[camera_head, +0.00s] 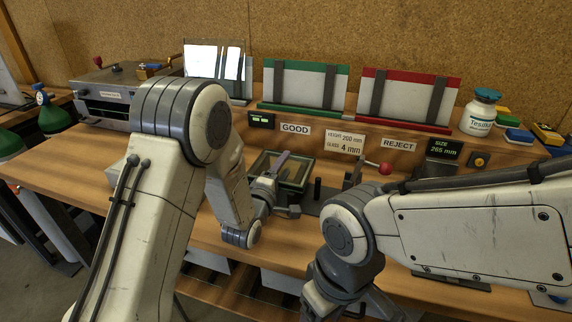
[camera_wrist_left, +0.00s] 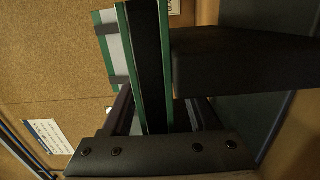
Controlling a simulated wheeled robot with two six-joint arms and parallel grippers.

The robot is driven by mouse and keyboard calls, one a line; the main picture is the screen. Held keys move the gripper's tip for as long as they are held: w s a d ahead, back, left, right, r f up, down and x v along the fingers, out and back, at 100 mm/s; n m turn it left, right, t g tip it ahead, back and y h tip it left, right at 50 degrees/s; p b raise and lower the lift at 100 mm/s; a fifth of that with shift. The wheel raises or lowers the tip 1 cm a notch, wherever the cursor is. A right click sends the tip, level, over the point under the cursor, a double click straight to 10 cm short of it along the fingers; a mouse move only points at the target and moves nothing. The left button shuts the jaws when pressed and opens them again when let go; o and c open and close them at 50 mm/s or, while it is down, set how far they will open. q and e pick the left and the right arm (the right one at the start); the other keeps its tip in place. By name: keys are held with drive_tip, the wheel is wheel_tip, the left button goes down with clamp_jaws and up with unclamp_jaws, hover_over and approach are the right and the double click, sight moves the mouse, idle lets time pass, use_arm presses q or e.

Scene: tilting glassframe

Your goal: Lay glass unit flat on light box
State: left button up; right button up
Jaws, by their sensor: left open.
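A glass unit (camera_head: 296,170) with a dark rim and pale greenish panes shows at the middle of the bench in the head view, partly behind my left arm. In the left wrist view, a black strip between two green edges (camera_wrist_left: 149,60) looks like it seen edge-on. My left gripper (camera_head: 277,172) is open at the unit's left side; I cannot tell whether it touches.
A green GOOD rack (camera_head: 303,85) and a red REJECT rack (camera_head: 408,97) stand at the back, with a bright white panel (camera_head: 207,62) to their left. A red-knobbed lever (camera_head: 384,169) stands right of the unit. A white jar (camera_head: 480,113) sits at the back right.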

use_arm(q)
drive_tip(key=shift+d, duration=0.15)
drive_tip(key=shift+d, duration=0.15)
drive_tip(key=c, duration=0.5)
clamp_jaws()
idle(0.5)
